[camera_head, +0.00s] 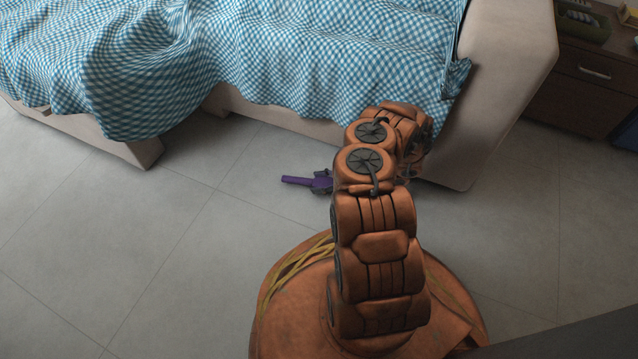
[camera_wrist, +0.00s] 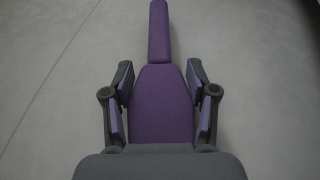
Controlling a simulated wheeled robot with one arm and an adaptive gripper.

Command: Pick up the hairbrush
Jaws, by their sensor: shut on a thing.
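The purple hairbrush (camera_head: 299,181) shows in the head view to the left of my arm, low over or on the grey floor; I cannot tell which. Its handle points left. In the wrist view the hairbrush (camera_wrist: 162,103) lies between the two fingers, with its wide head near the palm and its narrow handle pointing away. My gripper (camera_wrist: 161,98) is shut on the hairbrush head, one dark finger along each side. In the head view my gripper (camera_head: 321,182) is mostly hidden behind my arm.
A beige sofa (camera_head: 497,90) with a blue and white checked cover (camera_head: 300,55) stands just behind my arm. A dark wooden cabinet (camera_head: 585,72) stands at the upper right. The tiled floor (camera_head: 110,240) at the left is clear.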

